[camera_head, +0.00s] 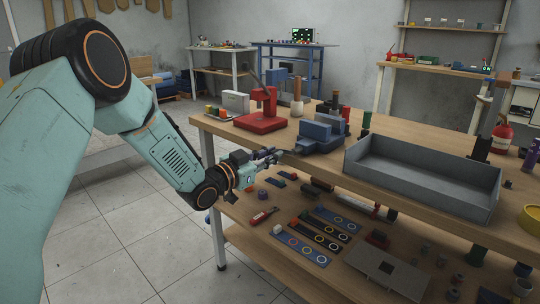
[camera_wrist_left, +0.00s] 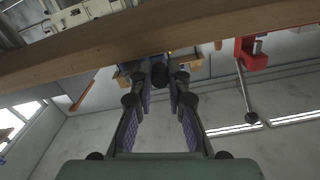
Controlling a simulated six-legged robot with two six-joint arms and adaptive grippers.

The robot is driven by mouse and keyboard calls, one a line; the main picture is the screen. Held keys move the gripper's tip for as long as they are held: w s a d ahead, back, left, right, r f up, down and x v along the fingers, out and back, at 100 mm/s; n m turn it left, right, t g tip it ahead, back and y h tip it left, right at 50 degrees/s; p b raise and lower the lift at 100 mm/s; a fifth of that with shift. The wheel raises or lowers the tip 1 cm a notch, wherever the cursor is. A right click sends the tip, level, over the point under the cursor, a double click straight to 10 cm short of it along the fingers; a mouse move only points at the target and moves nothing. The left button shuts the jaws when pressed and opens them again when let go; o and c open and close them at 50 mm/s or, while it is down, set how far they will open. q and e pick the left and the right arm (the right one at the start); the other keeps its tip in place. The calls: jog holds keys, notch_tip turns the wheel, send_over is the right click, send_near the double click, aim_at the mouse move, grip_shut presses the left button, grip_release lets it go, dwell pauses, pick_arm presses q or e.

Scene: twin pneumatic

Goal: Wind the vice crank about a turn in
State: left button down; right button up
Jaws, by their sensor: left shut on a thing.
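A blue-grey bench vice (camera_head: 320,133) stands at the front edge of the wooden workbench, left of the grey tray. My left gripper (camera_head: 270,156) is just in front of that edge, at the near side of the vice. In the left wrist view, my left gripper (camera_wrist_left: 160,84) has its two fingers closed around a dark part of the crank (camera_wrist_left: 158,72), with blue of the vice behind it. The fingers hide most of the crank, and its exact angle is hard to tell. My right gripper is in neither view.
The workbench edge (camera_wrist_left: 110,52) runs close beside the gripper. A lower shelf (camera_head: 262,240) with several loose parts lies below.

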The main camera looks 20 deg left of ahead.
pick_arm(q)
jog(key=c, duration=1.3)
grip_release()
jog(key=shift+v, duration=6)
